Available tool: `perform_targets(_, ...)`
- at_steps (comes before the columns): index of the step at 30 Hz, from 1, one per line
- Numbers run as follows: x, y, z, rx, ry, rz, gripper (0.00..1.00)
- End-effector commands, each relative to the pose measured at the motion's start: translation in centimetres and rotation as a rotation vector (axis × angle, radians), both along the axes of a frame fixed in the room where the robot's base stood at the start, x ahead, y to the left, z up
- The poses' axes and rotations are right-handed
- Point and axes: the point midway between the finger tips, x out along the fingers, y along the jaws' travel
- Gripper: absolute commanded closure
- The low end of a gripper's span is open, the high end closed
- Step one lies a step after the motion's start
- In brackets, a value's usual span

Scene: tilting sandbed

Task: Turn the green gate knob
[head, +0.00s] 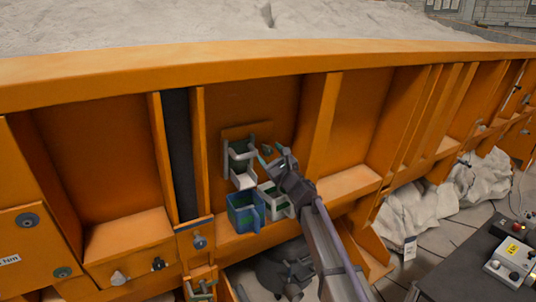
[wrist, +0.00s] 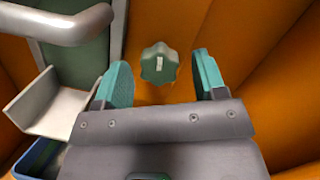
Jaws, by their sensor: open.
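The green gate knob (wrist: 159,62) is a lobed star shape with a small white mark on its face. It sits on the orange panel, and in the head view it is a small dark green shape (head: 267,149) just beyond my gripper (head: 274,158). In the wrist view, my gripper (wrist: 160,80) is open, with one teal finger on each side of the knob in the picture. The fingers look nearer to the camera than the knob. I see no contact and cannot tell the exact gap. The gripper holds nothing.
A grey gate frame with a bent bar (wrist: 70,22) and a pale chute (wrist: 58,105) stand left of the knob. Blue (head: 245,212) and white bins (head: 274,198) sit below. An orange rib (head: 318,115) rises to the right. A control box (head: 512,258) stands lower right.

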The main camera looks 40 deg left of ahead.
Motion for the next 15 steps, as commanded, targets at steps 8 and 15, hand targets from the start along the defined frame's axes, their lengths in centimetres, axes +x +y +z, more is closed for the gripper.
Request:
perform_targets(8,-2.0,-6.5,-2.7,0.0,0.001,-0.001,0.35)
perform_targets(15,-2.3,-8.4,-3.1,-0.001,0.0,0.0,0.35)
